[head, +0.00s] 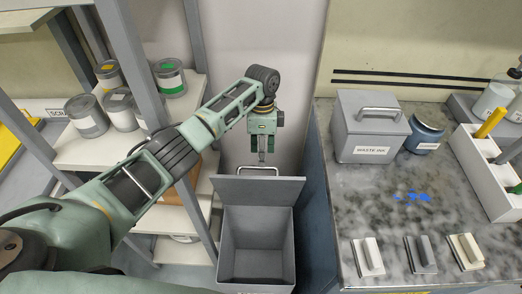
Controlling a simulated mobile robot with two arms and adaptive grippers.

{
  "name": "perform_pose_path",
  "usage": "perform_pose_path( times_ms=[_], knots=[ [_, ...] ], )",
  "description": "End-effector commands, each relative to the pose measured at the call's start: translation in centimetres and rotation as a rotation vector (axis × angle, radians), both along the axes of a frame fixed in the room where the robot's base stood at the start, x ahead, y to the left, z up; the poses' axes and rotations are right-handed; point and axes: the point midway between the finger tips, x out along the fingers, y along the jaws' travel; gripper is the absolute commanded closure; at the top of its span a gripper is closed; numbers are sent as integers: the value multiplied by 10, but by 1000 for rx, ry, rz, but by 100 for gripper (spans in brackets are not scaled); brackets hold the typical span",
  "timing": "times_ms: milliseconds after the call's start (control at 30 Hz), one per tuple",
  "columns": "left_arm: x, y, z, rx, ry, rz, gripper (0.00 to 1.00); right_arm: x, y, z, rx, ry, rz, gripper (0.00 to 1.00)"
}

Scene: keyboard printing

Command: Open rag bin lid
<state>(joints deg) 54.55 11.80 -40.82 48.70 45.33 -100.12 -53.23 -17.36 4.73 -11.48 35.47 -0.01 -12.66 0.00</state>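The grey rag bin (256,233) stands on the floor in the middle, between the shelf rack and the counter. Its lid (258,190) is raised at the back edge, and the bin's dark inside shows. The lid's metal handle (272,168) sticks up behind the lid's upper edge. My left gripper (263,155) points down just above and behind the lid, close to the handle. Whether it touches the handle, and whether its fingers are closed, I cannot tell. My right gripper is out of view.
The counter (340,215) to the right carries a grey waste ink box (368,125), a blue jar (425,133), a white rack (475,170) and several small blocks. Shelves (90,150) with several cans stand at left, close to my arm. A pale wall rises behind the bin.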

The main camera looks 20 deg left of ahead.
Motion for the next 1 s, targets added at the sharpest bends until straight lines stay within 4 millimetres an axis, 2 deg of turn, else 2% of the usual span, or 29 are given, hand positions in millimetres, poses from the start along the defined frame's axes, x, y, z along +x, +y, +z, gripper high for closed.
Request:
perform_pose_path(
  times_ms=[33, 200, 300, 367, 467, 1000],
  knots=[
    [-9, -1, -26, 5, 16, 2, 72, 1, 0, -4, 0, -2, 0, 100],
    [-9, 1, -26, 9, 15, 4, 42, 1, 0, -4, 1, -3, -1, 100],
    [-9, 2, -25, 10, 15, 5, 30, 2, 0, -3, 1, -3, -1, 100],
    [-9, 2, -25, 11, 15, 6, 27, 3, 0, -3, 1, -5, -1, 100],
    [-9, 2, -24, 11, 15, 6, 25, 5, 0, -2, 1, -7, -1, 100],
    [-9, 3, -20, 11, 15, 7, 33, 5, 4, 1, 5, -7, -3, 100]
  ],
)
